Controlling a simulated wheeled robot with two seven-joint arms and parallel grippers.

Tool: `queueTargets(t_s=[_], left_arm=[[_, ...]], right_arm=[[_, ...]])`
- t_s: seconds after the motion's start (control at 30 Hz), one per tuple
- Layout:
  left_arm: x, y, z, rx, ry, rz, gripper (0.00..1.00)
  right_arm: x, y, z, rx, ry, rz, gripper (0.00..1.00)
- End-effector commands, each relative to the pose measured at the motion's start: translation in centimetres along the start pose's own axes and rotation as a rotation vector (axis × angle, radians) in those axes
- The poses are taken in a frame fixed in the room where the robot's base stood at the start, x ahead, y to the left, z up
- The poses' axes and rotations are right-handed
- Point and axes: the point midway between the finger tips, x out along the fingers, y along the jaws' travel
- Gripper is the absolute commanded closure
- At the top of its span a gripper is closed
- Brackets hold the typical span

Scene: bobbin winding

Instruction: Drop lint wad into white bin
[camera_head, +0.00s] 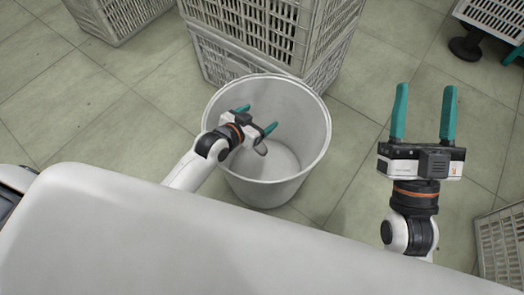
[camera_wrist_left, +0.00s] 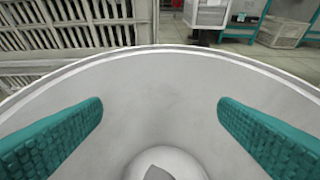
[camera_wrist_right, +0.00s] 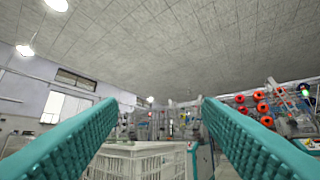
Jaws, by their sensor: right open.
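The white bin (camera_head: 322,150) stands on the floor in the middle of the head view. Its rim (camera_wrist_left: 160,52) and inner wall curve across the left wrist view. My left gripper (camera_head: 257,117) is at the bin's mouth, with its teal fingers open and nothing between them. A small grey piece, apparently the lint wad (camera_head: 261,149), shows inside the bin's outline below the fingers. It also shows low in the left wrist view (camera_wrist_left: 157,173), against the bin's bottom; whether it touches the bottom I cannot tell. My right gripper (camera_head: 425,90) is open and empty, to the right of the bin.
Stacked grey crates (camera_head: 260,40) stand right behind the bin. Another crate (camera_head: 118,15) is at the back left, and one (camera_head: 503,245) is at the lower right. A pale surface (camera_head: 200,240) fills the front. Tiled floor is clear left and right of the bin.

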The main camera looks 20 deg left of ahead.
Motion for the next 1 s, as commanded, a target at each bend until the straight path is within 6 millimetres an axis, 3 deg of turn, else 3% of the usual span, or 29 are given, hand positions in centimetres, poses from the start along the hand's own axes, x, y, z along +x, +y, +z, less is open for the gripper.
queueTargets(t_s=[0.37,0.67,1.0], left_arm=[[-0.6,0.0,0.0,0.000,0.001,0.000,0.17],[-4.1,0.0,0.1,0.001,0.002,0.001,0.17],[-8.8,0.0,0.1,0.001,0.002,0.000,0.17]], right_arm=[[0.1,-0.1,-0.5,-0.001,0.042,-0.002,0.41],[-0.8,-0.8,-4.8,-0.014,0.349,-0.017,0.41],[-4.5,-1.8,-9.5,-0.023,0.741,-0.040,0.41]])
